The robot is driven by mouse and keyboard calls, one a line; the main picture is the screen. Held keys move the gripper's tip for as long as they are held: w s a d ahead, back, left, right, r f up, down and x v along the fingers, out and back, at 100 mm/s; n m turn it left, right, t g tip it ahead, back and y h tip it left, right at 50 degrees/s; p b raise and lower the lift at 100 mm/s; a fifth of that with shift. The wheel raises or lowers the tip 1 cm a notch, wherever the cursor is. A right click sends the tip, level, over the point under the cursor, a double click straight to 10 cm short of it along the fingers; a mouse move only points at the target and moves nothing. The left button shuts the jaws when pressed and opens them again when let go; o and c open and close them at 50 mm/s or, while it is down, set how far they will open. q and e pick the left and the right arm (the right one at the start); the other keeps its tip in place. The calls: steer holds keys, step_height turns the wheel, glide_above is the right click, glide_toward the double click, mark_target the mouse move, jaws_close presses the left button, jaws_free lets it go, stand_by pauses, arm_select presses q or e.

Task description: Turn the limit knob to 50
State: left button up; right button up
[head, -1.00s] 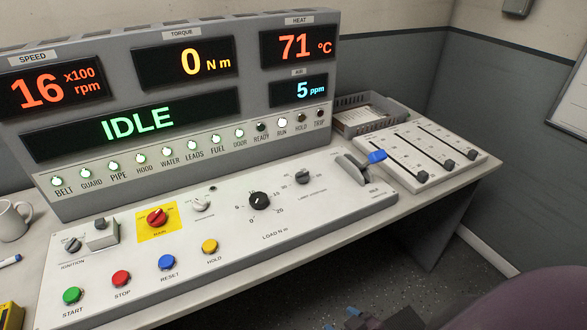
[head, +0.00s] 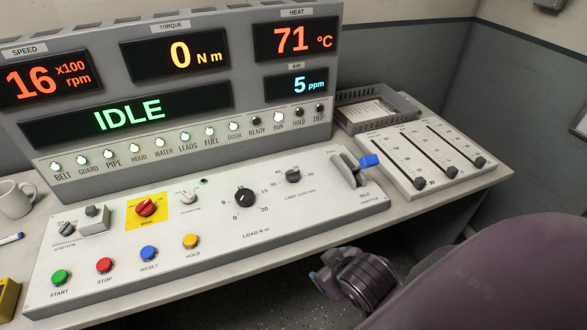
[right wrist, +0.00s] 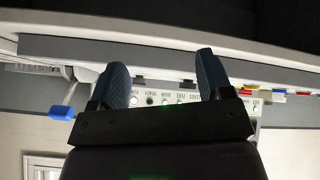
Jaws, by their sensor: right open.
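The limit knob (head: 293,175) is a small dark grey knob on the sloped white panel, right of the larger black load knob (head: 245,197). Its pointer and scale are too small to read. My right gripper (head: 320,283) is low in front of the console edge, below and apart from the limit knob. In the right wrist view my right gripper (right wrist: 162,75) is open, with nothing between its two fingers. The console appears upside down there, and the limit knob cannot be made out. My left gripper is out of view.
A throttle lever with a blue handle (head: 369,161) stands right of the limit knob. A slider box (head: 424,158) and grey tray (head: 375,103) lie further right. A red main switch (head: 146,208) and several coloured buttons are to the left.

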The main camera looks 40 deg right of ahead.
steer(key=w+a+r+n+t+y, duration=0.1)
steer(key=w+a+r+n+t, duration=0.2)
steer(key=w+r+t, duration=0.4)
steer(key=w+a+r+n+t+y, duration=0.1)
steer(key=w+a+r+n+t, duration=0.2)
steer(key=w, duration=0.6)
steer(key=w+a+r+n+y, duration=0.5)
steer(key=a+n+y, duration=0.2)
steer(key=n+y, duration=0.25)
steer(key=n+g+h, duration=1)
steer(key=n+g, duration=0.7)
glide_above(293, 171)
step_height(293, 171, down, 4)
step_height(293, 171, down, 10)
steer(key=shift+a+f, duration=0.1)
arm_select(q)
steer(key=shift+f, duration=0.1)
